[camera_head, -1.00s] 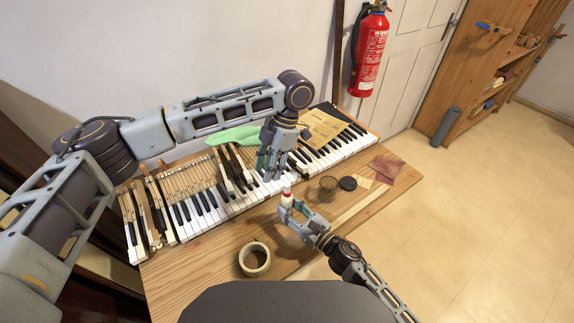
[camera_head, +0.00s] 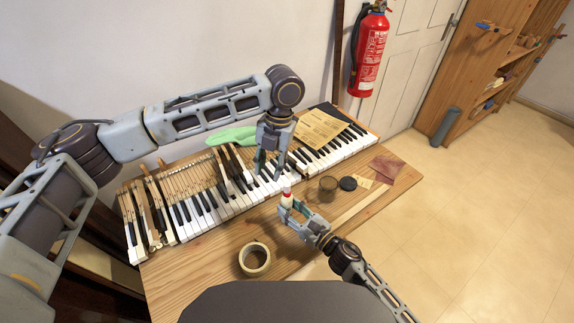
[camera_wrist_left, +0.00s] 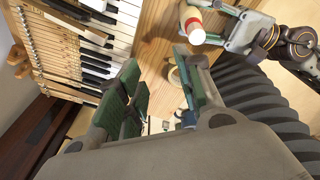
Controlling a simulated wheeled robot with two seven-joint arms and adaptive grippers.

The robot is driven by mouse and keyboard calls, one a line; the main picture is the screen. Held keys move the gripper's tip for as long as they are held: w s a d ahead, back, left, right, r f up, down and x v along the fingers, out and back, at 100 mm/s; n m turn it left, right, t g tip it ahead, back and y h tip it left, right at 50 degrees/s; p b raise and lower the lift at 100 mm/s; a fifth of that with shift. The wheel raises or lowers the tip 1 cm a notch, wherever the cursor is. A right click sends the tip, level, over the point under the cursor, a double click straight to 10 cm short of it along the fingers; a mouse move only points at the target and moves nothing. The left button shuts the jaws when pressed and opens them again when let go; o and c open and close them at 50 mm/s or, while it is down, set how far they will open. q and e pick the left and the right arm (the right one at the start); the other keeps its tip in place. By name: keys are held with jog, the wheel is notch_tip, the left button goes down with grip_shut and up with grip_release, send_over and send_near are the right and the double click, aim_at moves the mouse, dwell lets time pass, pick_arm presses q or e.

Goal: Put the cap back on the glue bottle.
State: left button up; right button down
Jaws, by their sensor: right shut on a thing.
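The glue bottle (camera_head: 287,199) is small, with a red band and a pale end piece. It stands roughly upright in my right gripper (camera_head: 288,208), which is shut on it above the table's front part. It also shows at the top of the left wrist view (camera_wrist_left: 193,25), pale round end and red band visible. My left gripper (camera_head: 268,174) is over the white keys, behind and left of the bottle and apart from it. Its green fingers (camera_wrist_left: 160,103) are spread and I see nothing held between them. I cannot make out a separate loose cap.
A tape roll (camera_head: 246,269) lies on the bench (camera_head: 195,275) at front left. A glass jar (camera_head: 327,189), a dark round lid (camera_head: 348,183) and sandpaper (camera_head: 388,168) lie right of the bottle. The keyboard (camera_head: 205,204) runs behind, with a green cloth (camera_head: 231,135).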

aim_at(287, 184)
pick_arm(q)
jog(key=d+n, duration=0.1)
jog(key=n, duration=0.4)
jog(key=d+n+h, duration=0.1)
jog(key=n, duration=0.5)
jog(key=s+d+n, duration=0.1)
jog(key=n, duration=0.5)
jog(key=shift+d+r+t+h, duration=0.3)
jog(key=shift+d+r+t, duration=0.05)
jog(key=shift+r+t, duration=0.05)
jog(key=n, duration=0.4)
jog(key=shift+w+d, duration=0.1)
jog(key=shift+d, duration=0.1)
jog(key=n, duration=0.4)
jog(key=shift+d, duration=0.2)
jog(key=shift+n, duration=1.6)
jog(key=shift+f, duration=0.15)
jog(key=shift+f, duration=3.9)
